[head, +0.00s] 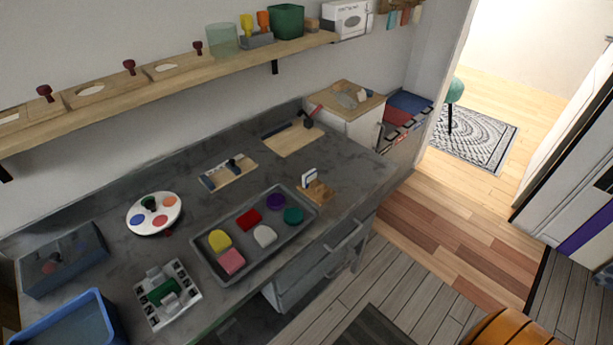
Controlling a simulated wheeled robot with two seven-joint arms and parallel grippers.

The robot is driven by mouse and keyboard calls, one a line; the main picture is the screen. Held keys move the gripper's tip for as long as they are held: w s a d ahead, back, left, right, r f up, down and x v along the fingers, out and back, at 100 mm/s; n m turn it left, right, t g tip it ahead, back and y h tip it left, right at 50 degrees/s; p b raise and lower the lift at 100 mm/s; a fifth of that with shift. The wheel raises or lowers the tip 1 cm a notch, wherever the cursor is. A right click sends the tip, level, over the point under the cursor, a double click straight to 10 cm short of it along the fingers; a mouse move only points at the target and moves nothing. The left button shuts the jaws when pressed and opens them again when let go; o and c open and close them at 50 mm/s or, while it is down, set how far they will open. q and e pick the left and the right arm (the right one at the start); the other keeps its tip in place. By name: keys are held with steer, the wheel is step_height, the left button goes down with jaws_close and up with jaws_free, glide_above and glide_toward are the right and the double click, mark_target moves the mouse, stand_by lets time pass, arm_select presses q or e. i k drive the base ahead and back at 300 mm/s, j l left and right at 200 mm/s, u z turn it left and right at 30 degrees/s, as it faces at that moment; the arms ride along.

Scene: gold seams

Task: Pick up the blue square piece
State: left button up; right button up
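I cannot make out a blue square piece in the head view. A grey tray (208,266) on the dark worktop holds several coloured pieces. They include a yellow piece (219,240), a pink squarish piece (231,261), a red piece (249,219), a white piece (265,235), a purple piece (276,201) and a teal piece (293,215). Neither of my grippers is in view.
A white round palette (154,230) with coloured spots, a white-and-green fixture (190,275), a translucent bin (60,278) and a blue bin (98,300) stand left of the tray. Wooden boards lie behind. A shelf (115,101) runs above. Open floor lies right.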

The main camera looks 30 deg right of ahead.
mark_target(310, 175)
steer(key=u, duration=1.25)
steer(key=z, duration=2.15)
